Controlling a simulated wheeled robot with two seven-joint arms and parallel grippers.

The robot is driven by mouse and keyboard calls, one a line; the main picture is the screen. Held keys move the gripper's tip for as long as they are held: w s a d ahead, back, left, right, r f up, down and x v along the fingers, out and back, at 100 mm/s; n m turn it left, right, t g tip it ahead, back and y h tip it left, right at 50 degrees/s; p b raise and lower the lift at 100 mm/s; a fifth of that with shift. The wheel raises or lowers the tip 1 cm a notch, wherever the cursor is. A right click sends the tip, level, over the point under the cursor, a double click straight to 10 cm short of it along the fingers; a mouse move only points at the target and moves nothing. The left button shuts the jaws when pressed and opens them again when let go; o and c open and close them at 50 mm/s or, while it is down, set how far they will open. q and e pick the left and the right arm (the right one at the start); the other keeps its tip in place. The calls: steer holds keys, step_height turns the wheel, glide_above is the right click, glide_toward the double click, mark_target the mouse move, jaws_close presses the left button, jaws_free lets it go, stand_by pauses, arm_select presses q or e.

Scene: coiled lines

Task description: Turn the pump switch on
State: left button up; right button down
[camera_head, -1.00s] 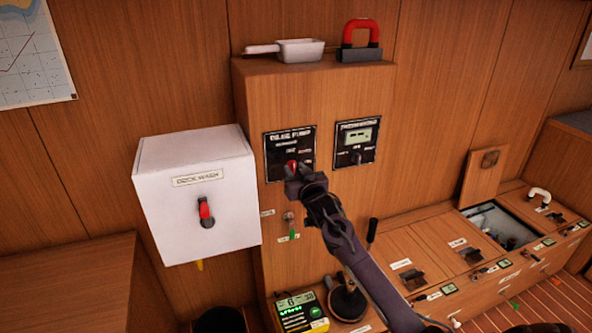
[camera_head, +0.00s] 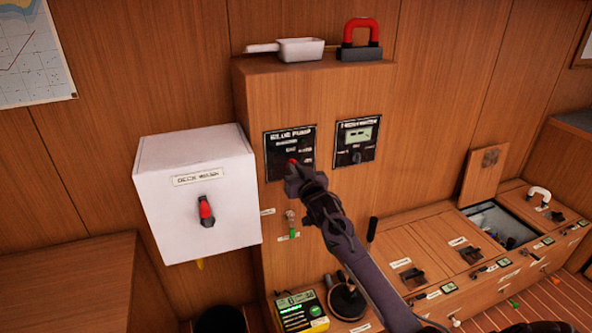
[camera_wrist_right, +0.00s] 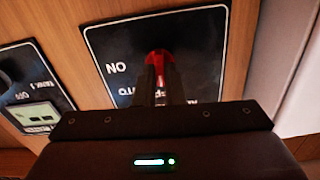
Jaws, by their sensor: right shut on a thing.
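The bilge pump panel (camera_head: 276,146) is a black plate with white lettering on the front of the wooden cabinet. Its red switch knob (camera_head: 292,162) is mostly covered by my right gripper (camera_head: 296,176) in the head view. In the right wrist view the red knob (camera_wrist_right: 159,60) sits between the fingertips of my right gripper (camera_wrist_right: 160,80), which is shut on it. That view is turned over, and a label reading "ON" shows beside the knob. The other labels are partly hidden, so I cannot tell the exact knob setting. My left gripper is not in view.
A second black panel with a small display (camera_head: 356,141) is right of the pump panel. A white deck wash box (camera_head: 190,160) with a red-tipped switch (camera_head: 206,211) juts out at left. A white scoop (camera_head: 300,49) and a red-handled object (camera_head: 361,38) stand on top of the cabinet.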

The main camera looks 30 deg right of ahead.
steer(key=shift+d+f+m+p, duration=0.1)
steer(key=shift+m+p, duration=0.9)
steer(key=shift+m, duration=3.25)
steer(key=shift+d+f+m+p, duration=0.1)
steer(key=shift+m+p, duration=0.9)
steer(key=shift+m, duration=3.25)
steer(key=c, duration=1.5)
jaws_free()
steer(key=shift+s, duration=0.1)
steer(key=shift+b+v, duration=0.75)
steer(key=shift+v, duration=3.1)
